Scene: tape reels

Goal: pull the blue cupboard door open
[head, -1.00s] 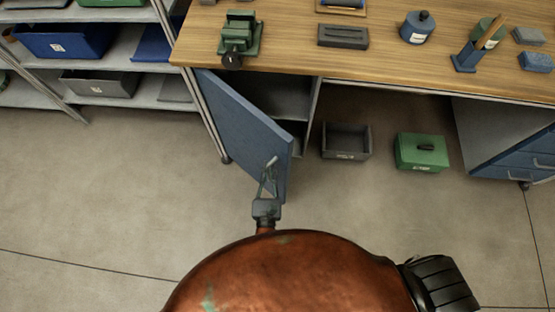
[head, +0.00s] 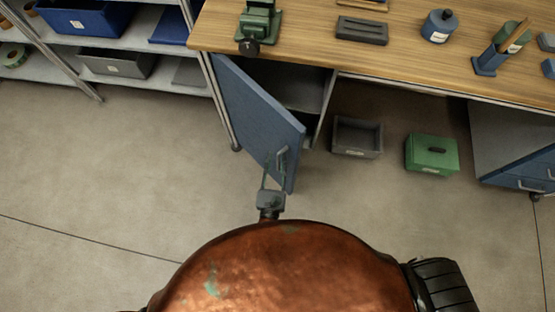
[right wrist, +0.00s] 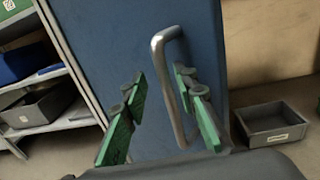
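The blue cupboard door (head: 255,115) under the workbench stands partly open, swung out toward me. Its metal bar handle (head: 282,160) is near the free edge; it shows large in the right wrist view (right wrist: 160,48). My right gripper (head: 274,178) is at the handle. In the right wrist view its green-padded fingers (right wrist: 160,108) are spread, one on each side of the handle, with a clear gap on the left; contact on the right side is unclear. My left gripper is out of view.
A grey bin (head: 357,137) and a green box (head: 431,154) stand on the floor right of the door. Shelving with a blue bin (head: 85,18) is at the left. The workbench (head: 310,45) carries a green vise (head: 258,22). Floor left of the door is clear.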

